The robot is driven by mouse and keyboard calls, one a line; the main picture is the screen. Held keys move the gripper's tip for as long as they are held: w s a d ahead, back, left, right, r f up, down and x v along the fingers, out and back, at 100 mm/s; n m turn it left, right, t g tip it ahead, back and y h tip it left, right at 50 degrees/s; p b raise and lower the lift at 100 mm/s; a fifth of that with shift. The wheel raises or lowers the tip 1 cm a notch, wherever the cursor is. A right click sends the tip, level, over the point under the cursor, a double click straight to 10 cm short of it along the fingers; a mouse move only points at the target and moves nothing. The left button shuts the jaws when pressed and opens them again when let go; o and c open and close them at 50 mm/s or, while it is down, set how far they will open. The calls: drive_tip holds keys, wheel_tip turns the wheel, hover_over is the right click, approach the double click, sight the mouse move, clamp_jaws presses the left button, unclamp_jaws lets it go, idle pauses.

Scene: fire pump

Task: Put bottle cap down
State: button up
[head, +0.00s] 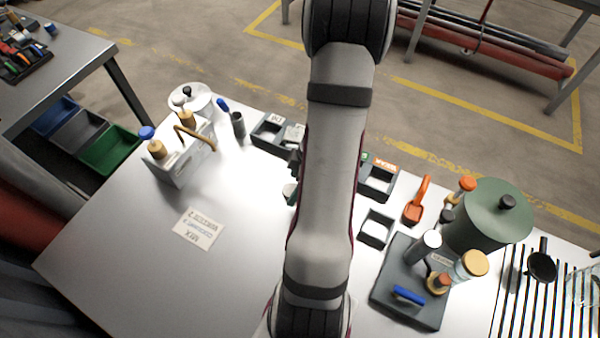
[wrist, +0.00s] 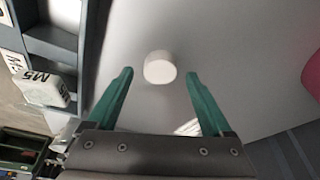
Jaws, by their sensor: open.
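A small round white bottle cap (wrist: 160,68) shows in the wrist view, on or just over the pale tabletop. My gripper (wrist: 159,76) is open, with one green finger to each side of the cap and a visible gap on both sides. The cap looks level with the fingertips or slightly beyond them; I cannot tell its exact height. In the head view my arm covers most of my gripper, and only a bit of green finger (head: 290,191) shows at the arm's left edge. The cap is hidden there.
A grey compartment tray (wrist: 52,47) with an M5-labelled block (wrist: 42,88) lies close to the left finger. A white label card (head: 199,228) lies at left on the table. A dark tool board (head: 385,283) and green pot (head: 485,220) stand right. The left front tabletop is clear.

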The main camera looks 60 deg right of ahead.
drive_tip(key=v, duration=1.1)
drive_tip(key=w+a+r+m+g+y, duration=0.1)
drive_tip(key=w+a+r+m, duration=0.2)
drive_tip(key=a, duration=0.6)
drive_tip(key=w+a+r+m+g, duration=0.1)
drive_tip(key=w+a+r, duration=0.3)
drive_tip(key=a, duration=0.4)
drive_tip(key=s+a+r+m+g, duration=0.1)
drive_tip(key=s+a+m, duration=0.5)
drive_tip(key=a, duration=0.7)
drive_tip(key=shift+s+r+h, duration=0.3)
drive_tip(key=shift+s+r, duration=0.35)
drive_tip(key=shift+s, duration=0.05)
